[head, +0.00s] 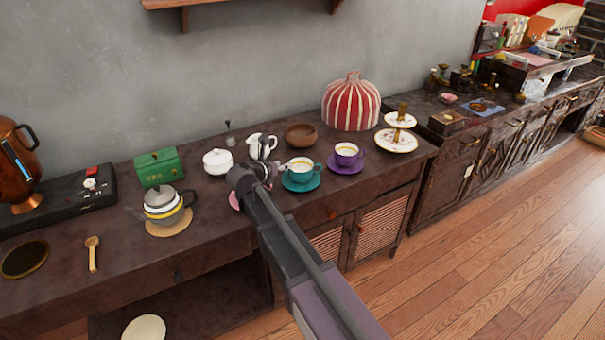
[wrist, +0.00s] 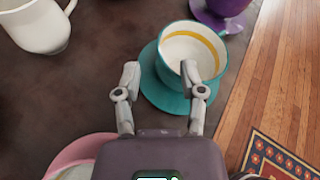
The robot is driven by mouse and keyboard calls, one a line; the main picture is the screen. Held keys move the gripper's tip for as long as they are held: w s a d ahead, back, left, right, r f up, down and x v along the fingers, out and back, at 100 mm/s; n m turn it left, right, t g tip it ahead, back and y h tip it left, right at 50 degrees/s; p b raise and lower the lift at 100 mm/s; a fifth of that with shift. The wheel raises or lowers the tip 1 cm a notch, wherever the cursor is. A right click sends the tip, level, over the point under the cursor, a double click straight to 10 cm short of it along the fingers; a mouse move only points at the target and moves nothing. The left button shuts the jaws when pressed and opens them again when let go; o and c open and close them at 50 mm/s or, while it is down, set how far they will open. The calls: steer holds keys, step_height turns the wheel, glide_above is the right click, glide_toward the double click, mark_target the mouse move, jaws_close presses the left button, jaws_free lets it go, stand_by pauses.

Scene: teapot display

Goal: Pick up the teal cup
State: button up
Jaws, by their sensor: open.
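My gripper (head: 277,166) is just left of the cup in the head view. In the wrist view my gripper (wrist: 160,78) is open; its right fingertip overlaps the cup's near rim and its left fingertip is left of the saucer. I cannot tell whether it touches.
A purple cup (head: 347,153) on a purple saucer stands right of the teal one. A white pitcher (head: 262,141) is behind. A pink saucer (wrist: 70,158) is near my gripper at lower left. The counter's front edge is close on the right in the wrist view.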

steer(key=shift+b+x, duration=0.85)
steer(key=shift+x, duration=1.7)
steer(key=shift+r, duration=0.1)
jaws_close()
